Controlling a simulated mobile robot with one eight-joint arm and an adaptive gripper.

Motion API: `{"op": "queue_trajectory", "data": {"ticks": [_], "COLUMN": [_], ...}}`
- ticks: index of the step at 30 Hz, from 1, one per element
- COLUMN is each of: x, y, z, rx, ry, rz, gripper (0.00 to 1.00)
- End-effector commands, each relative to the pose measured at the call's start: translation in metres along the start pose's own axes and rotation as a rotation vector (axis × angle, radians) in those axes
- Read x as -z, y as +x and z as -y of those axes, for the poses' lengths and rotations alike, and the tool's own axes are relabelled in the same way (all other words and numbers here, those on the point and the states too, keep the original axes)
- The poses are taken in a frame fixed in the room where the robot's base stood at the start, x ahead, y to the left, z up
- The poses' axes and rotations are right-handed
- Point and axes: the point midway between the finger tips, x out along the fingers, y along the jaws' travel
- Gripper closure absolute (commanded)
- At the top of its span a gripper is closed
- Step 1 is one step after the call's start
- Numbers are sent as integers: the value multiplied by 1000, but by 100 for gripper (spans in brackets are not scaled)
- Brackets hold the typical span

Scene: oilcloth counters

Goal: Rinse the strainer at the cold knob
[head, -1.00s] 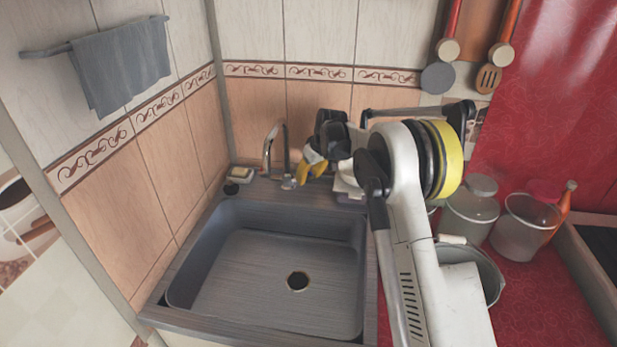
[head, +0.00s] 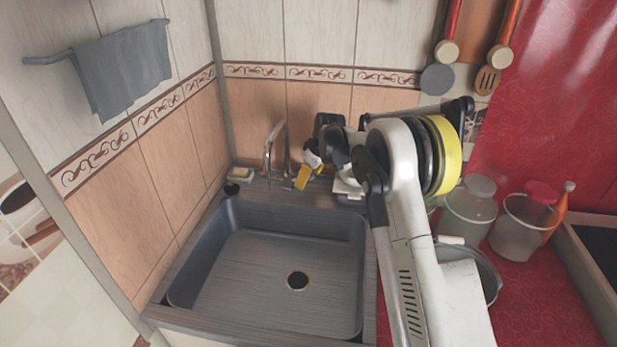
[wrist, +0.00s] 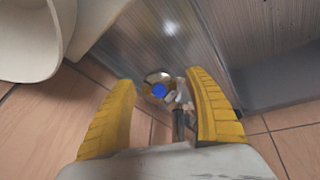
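The tap (head: 269,152) is a thin metal spout at the back edge of the grey sink (head: 235,210). In the wrist view, a round knob with a blue centre (wrist: 159,90) sits between the yellow fingers of my gripper (wrist: 160,86). The fingers are apart, with gaps to the knob; whether either touches it is unclear. In the head view, my gripper (head: 303,178) points down just right of the tap, and its fingers hide the knob area. I cannot make out a strainer in either view. The sink basin looks empty and dry, with a dark drain hole (head: 298,281).
A small dish with soap (head: 240,173) stands left of the tap. White crockery (head: 347,185) is right of my gripper and appears close by in the wrist view (wrist: 28,35). The basin is clear.

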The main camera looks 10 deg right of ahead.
Motion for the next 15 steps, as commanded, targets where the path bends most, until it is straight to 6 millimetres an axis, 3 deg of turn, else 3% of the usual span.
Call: {"op": "queue_trajectory", "data": {"ticks": [8, 15], "x": [0, 0], "y": [-6, -52], "z": [0, 0], "rx": [0, 0], "ry": [1, 1], "rz": [0, 0], "gripper": [38, 38]}}
